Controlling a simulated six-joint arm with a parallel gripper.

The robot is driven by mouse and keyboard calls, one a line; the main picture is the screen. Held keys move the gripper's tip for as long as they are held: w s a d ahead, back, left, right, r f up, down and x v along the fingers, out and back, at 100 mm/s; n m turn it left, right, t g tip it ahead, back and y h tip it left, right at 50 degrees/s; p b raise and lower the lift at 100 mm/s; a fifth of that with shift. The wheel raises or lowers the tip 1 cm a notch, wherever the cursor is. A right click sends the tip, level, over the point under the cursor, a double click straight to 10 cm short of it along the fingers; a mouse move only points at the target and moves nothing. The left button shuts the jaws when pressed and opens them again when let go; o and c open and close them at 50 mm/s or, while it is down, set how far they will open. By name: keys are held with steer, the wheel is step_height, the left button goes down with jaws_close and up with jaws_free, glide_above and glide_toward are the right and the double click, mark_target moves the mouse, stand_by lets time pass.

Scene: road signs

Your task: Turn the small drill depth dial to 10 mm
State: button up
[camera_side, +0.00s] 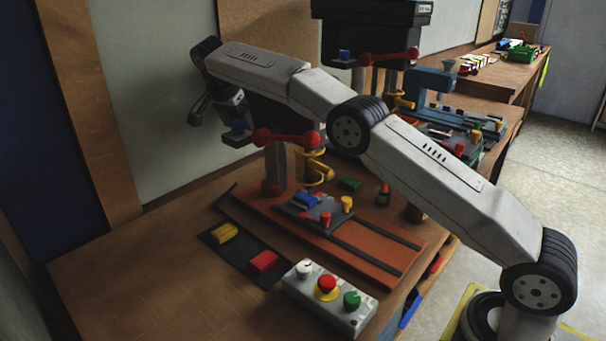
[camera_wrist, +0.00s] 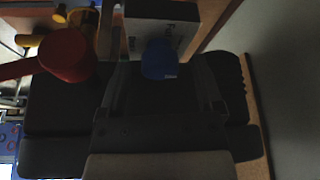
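The front drill (camera_side: 277,117) stands on the bench, its dark head partly hidden behind my arm. A blue knob (camera_side: 238,128) sits at the left end of its head, and I take it to be the depth dial. In the wrist view the blue knob (camera_wrist: 160,60) lies in front of a pale plate (camera_wrist: 190,22) with dark lettering too blurred to read. My gripper (camera_side: 236,118) is at the knob; in the wrist view the dark fingers (camera_wrist: 160,84) look spread, one on each side of it. Contact cannot be told. The dial's setting is not readable.
A red lever (camera_side: 285,138) sticks out beside the knob and also shows in the wrist view (camera_wrist: 67,60). A second drill (camera_side: 372,30) stands behind. A control box (camera_side: 328,297) with buttons is at the front. The bench's left front is clear.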

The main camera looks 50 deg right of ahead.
steer(key=shift+a+r, duration=0.15)
steer(key=shift+r, duration=0.05)
stand_by(0.3)
steer(key=shift+a+r, duration=0.2)
steer(key=shift+r, duration=0.2)
steer(key=s+a, duration=0.3)
steer(key=a, duration=0.8)
steer(key=shift+a, duration=0.2)
steer(key=shift+d, duration=0.1)
steer(key=d+r+n+t+y, duration=0.1)
steer(key=d+r+n+y, duration=0.1)
steer(key=d+n, duration=0.4)
steer(key=d+r+n+t+y, duration=0.2)
steer(key=d+n, duration=0.5)
steer(key=n, duration=0.5)
steer(key=shift+d+r+y, duration=0.15)
steer(key=shift+r+y, duration=0.65)
steer(key=shift+r, duration=0.2)
steer(key=shift+f, duration=0.1)
steer(key=shift+x, duration=3.8)
